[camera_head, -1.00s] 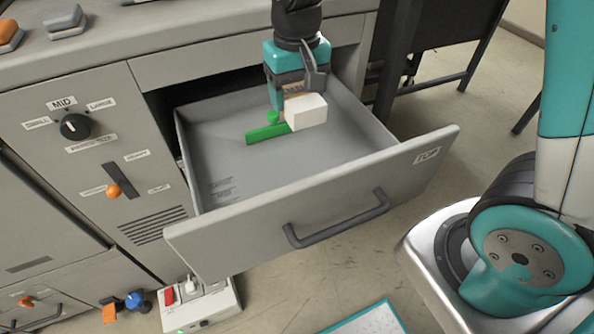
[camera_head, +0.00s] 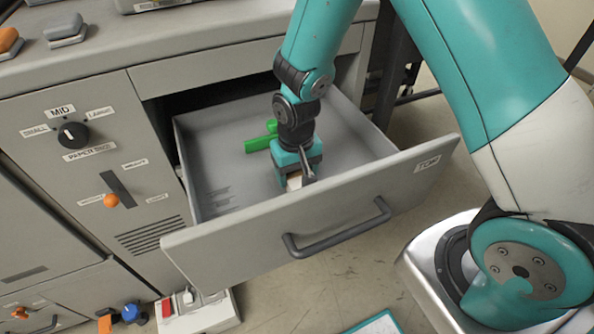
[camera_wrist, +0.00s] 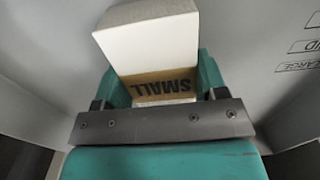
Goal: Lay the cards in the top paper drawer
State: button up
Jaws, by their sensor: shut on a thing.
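The top paper drawer (camera_head: 250,232), labelled TOP, is pulled open. My gripper (camera_head: 296,178) is low inside it, toward the front panel. It is shut on a white stack of cards (camera_head: 293,182), mostly hidden by the gripper in the head view. In the wrist view the cards (camera_wrist: 148,40) sit between the teal jaws (camera_wrist: 160,85), with a brown band reading SMALL. I cannot tell whether the stack touches the drawer floor. A green piece (camera_head: 258,145) stands on the drawer floor behind the gripper.
The drawer's side walls and front handle (camera_head: 340,230) bound the space. Size marks lie on its floor at left. A selector knob (camera_head: 73,134) stands under the word MID.

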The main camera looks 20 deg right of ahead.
aim_at(296, 173)
jog(key=shift+f, duration=0.2)
jog(key=o, duration=1)
jog(key=shift+r, duration=0.15)
notch_tip(296, 173, up, 13)
jog(key=s+a+r+n+y, duration=0.1)
jog(key=s+r+n, duration=0.1)
jog(key=s+r, duration=0.2)
jog(key=s+a+r+n+y, duration=0.1)
jog(key=s+r, duration=0.3)
jog(key=s, duration=0.4)
jog(key=s+a+r+n+y, duration=0.2)
jog(key=s+r+n, duration=0.2)
jog(key=s, duration=0.2)
jog(key=shift+s+a+r, duration=0.15)
jog(key=shift+s+r, duration=0.15)
jog(key=shift+r, duration=0.05)
